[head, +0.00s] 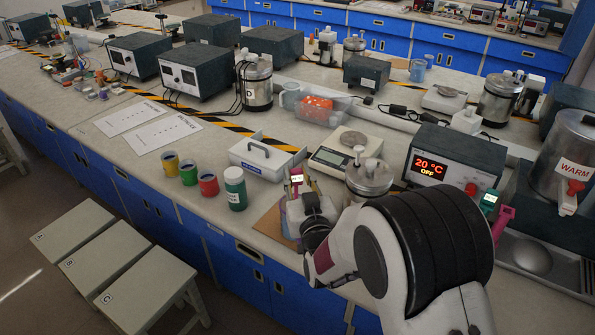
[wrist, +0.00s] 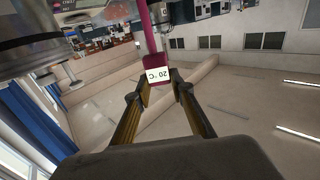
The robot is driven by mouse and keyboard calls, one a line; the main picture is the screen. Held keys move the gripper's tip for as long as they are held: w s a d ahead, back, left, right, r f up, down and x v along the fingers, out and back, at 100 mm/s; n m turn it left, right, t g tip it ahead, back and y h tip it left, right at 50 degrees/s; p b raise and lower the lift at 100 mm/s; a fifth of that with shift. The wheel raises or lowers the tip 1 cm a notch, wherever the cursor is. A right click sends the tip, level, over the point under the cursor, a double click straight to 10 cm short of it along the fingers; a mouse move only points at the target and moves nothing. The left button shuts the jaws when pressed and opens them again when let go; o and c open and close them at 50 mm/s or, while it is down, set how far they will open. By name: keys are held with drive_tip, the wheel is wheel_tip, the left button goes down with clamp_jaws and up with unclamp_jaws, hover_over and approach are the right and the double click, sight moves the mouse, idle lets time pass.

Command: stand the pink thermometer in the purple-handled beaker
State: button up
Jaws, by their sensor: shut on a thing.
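The pink thermometer is held in my gripper (wrist: 157,90). In the wrist view, its dark pink head (wrist: 149,63) with a white 20 °C label sits between the fingertips, and its pink stem runs to the top edge. In the head view, the thermometer's pink top and white label (head: 296,178) show just above my gripper (head: 305,206), near the bench's front edge. A magenta-purple shape (head: 505,217) shows right of my arm, beside a teal device with a small display (head: 488,203). It may be the beaker's handle; my arm hides what is around it.
A brown board (head: 268,222) lies by my gripper. A scale (head: 345,150), a metal vessel (head: 368,178) and a 20 °C OFF heater box (head: 455,160) stand behind. Stools stand in front of the bench.

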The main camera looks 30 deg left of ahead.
drive_tip(key=shift+f, duration=0.5)
drive_tip(key=o, duration=1.1)
drive_tip(key=shift+c, duration=0.2)
drive_tip(key=shift+s+d, duration=0.15)
drive_tip(key=v, duration=1.1)
drive_tip(key=shift+s+d, duration=0.2)
idle(0.9)
